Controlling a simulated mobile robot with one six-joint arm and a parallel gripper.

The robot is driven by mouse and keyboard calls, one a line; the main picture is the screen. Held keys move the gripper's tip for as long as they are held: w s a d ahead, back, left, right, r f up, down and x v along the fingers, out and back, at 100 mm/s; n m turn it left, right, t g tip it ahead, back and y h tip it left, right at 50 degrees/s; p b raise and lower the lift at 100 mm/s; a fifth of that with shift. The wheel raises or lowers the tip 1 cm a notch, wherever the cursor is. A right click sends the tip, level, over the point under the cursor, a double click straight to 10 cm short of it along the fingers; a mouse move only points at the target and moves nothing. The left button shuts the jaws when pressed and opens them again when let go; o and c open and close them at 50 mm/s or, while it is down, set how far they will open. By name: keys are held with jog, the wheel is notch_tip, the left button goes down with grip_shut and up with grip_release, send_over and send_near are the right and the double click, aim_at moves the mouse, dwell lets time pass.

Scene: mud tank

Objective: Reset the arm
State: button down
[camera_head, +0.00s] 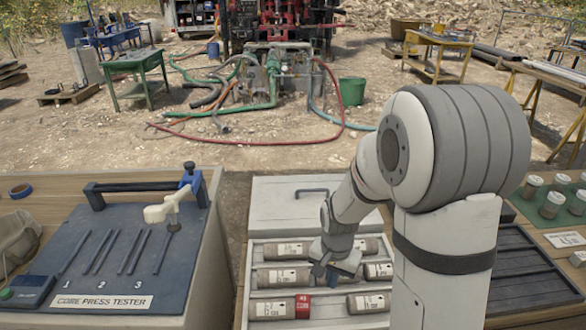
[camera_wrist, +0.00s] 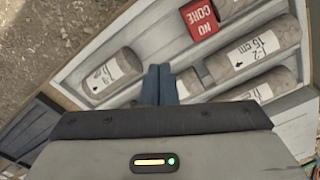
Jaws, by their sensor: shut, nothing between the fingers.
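My gripper (camera_head: 320,275) hangs over the core box (camera_head: 250,262) in the head view, pointing down, with my arm bent above it. In the wrist view its two blue-grey fingers (camera_wrist: 159,85) lie together with nothing between them. The box holds grey cylindrical cores with white labels in rows, among them a core at the front left (camera_head: 275,309). A red "NO CORE" block (camera_head: 303,306) sits beside that core; it also shows in the wrist view (camera_wrist: 202,18). My arm hides part of the box's right side.
The blue core press tester (camera_head: 100,250), with slots numbered 1 to 3 and a lever, stands at left. The box's pale lid (camera_head: 285,210) lies behind the rows. Open ground lies beyond.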

jog(key=s+d+r+n+t, duration=0.2)
jog(key=s+r+n, duration=0.4)
jog(key=s+r, duration=0.8)
notch_tip(320, 180, up, 2)
jog(key=shift+d+r+t, duration=0.1)
jog(key=shift+d+t, duration=0.1)
jog(key=shift+t, duration=0.1)
